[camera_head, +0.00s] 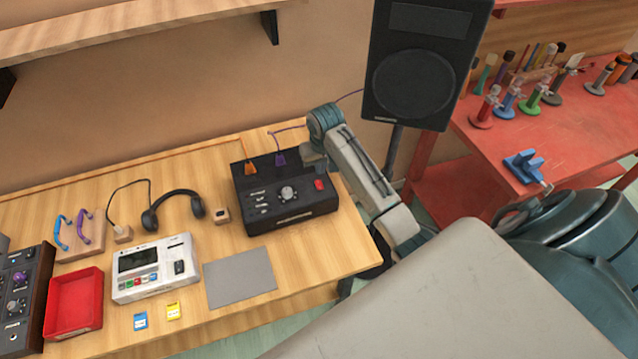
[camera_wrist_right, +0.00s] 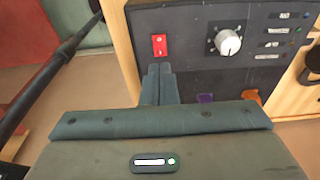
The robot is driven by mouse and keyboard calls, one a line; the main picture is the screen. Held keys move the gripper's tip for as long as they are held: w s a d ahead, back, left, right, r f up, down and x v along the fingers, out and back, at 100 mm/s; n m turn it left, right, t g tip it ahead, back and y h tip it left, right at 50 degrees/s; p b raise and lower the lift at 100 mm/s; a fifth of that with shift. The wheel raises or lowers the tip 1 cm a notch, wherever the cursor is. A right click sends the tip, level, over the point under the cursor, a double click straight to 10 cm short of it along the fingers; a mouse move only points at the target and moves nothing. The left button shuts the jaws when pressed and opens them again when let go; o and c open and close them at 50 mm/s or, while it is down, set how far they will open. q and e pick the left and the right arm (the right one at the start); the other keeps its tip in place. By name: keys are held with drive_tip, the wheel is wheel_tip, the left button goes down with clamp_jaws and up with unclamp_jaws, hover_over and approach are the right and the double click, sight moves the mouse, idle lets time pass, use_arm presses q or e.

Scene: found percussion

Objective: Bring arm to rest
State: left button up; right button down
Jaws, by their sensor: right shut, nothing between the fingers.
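My right arm reaches over the right end of the wooden table (camera_head: 350,255). My right gripper (camera_head: 319,165) is shut and empty, above the far right part of the black box (camera_head: 285,225). In the right wrist view the shut fingers (camera_wrist_right: 160,72) point at the black box's top panel, just short of the red switch (camera_wrist_right: 159,45). I cannot tell whether they touch the panel. The red switch also shows in the head view (camera_head: 320,184). A silver knob (camera_wrist_right: 228,42) sits beside it. My left gripper is not in view.
A black speaker (camera_head: 415,75) on a stand rises behind my right arm. Headphones (camera_head: 173,207), a white device (camera_head: 152,270), a grey mat (camera_head: 240,278) and a red tray (camera_head: 75,300) are on the table. A red bench (camera_head: 570,140) with several tools stands at right.

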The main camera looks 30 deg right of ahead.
drive_tip(key=shift+r, duration=0.3)
drive_tip(key=s+a+f+n+t, duration=0.1)
drive_tip(key=s+a+f, duration=0.15)
drive_tip(key=s, duration=0.65)
drive_tip(key=s+a+f+n, duration=0.1)
drive_tip(key=s+a, duration=0.3)
drive_tip(key=s, duration=0.4)
drive_tip(key=s+a+r+n+t, duration=0.1)
drive_tip(key=s+r, duration=0.2)
drive_tip(key=s, duration=0.5)
drive_tip(key=s+a+r+n, duration=0.1)
drive_tip(key=s+a+r, duration=0.1)
drive_tip(key=s, duration=0.6)
drive_tip(key=w+d+f+g+b, duration=0.2)
drive_tip(key=f+b, duration=0.5)
drive_tip(key=f, duration=2.9)
drive_tip(key=s+d+f+b, duration=0.1)
drive_tip(key=s+f+b, duration=0.2)
drive_tip(key=s+f, duration=0.7)
drive_tip(key=s+d+f+b, duration=0.1)
drive_tip(key=s+f+b, duration=0.3)
drive_tip(key=s+f, duration=0.5)
wheel_tip(320, 180, down, 9)
drive_tip(key=shift+s+d+f+m+g, duration=0.1)
drive_tip(key=shift+s+d+m+g, duration=0.1)
drive_tip(key=shift+s+m+g, duration=0.15)
